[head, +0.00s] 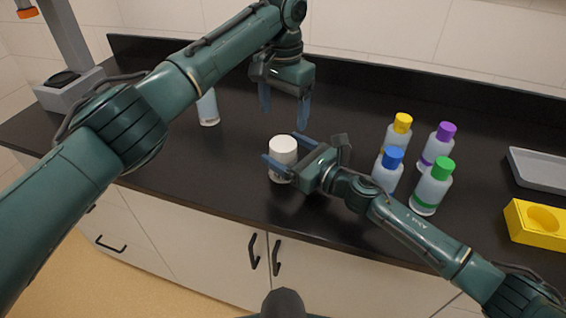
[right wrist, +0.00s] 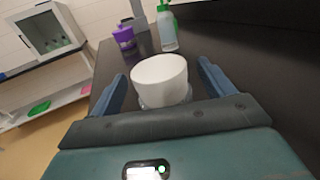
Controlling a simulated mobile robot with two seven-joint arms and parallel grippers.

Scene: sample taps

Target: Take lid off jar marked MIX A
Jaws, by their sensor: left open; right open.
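The jar (head: 279,178) stands upright on the black counter with a white lid (head: 283,144) on it. No marking on it can be read. My right gripper (head: 282,149) is open, with its blue fingers on either side of the jar near lid height. In the right wrist view the white lid (right wrist: 159,76) sits between the two open fingers (right wrist: 162,82), with gaps beside it. The jar body is mostly hidden below the lid there. My left gripper (head: 284,110) is open and empty, fingers pointing down, above the counter behind the jar.
Bottles with yellow (head: 403,121), purple (head: 446,131), blue (head: 392,156) and green (head: 443,168) caps stand right of the jar, close to my right arm. A clear bottle (head: 208,108) stands behind left. A yellow block (head: 521,232) and grey tray (head: 540,172) lie far right.

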